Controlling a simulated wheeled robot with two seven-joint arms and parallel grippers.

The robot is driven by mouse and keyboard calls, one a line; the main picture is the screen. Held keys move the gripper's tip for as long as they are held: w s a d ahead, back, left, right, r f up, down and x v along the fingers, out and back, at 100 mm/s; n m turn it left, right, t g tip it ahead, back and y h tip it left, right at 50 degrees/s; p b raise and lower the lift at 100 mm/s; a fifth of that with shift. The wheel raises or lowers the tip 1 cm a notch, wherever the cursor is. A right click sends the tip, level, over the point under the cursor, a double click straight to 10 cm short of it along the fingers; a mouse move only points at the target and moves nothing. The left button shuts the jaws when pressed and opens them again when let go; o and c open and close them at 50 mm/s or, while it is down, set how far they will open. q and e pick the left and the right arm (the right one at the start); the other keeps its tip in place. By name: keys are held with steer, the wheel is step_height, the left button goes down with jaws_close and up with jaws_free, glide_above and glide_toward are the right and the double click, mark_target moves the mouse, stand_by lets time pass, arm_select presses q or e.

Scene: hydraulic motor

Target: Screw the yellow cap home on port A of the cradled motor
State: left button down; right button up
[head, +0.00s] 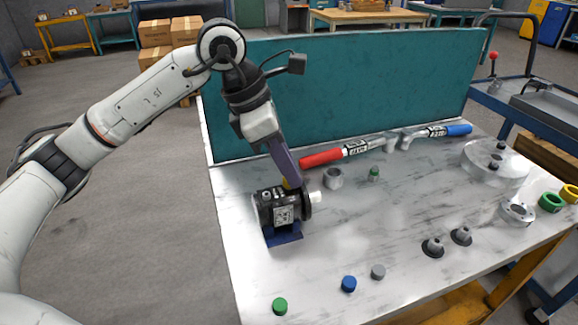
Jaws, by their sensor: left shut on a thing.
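The black motor (266,213) lies in a blue cradle (284,237) on the left part of the marbled bench top. A label faces me and a pale stub points right from its flange. My left gripper (291,181) reaches down from above onto the top of the motor. It is shut on the yellow cap (286,184), of which only a small bit shows beside the fingers. The cap is at the motor's top; the fingers hide port A, so I cannot tell how the cap sits on it. My right gripper is not in view.
A teal panel (350,85) stands along the bench's back edge. A red-handled tool (322,158) and a blue-handled tool (458,130) lie before it. Green (280,306), blue (348,284) and grey (378,272) caps lie in front.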

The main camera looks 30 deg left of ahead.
arm_select(q)
steer(key=c, duration=1.9)
jaws_free()
steer(key=shift+o, duration=0.2)
steer(key=n+t+y, duration=0.1)
steer(key=n, duration=0.3)
steer(key=shift+n, duration=0.3)
steer(key=n+y, duration=0.1)
steer(key=n, duration=0.2)
steer(key=n+y, duration=0.1)
steer(key=n, duration=0.1)
steer(key=shift+n+t+y, duration=0.3)
steer(key=shift+n+t, duration=0.1)
steer(key=shift+b, duration=0.45)
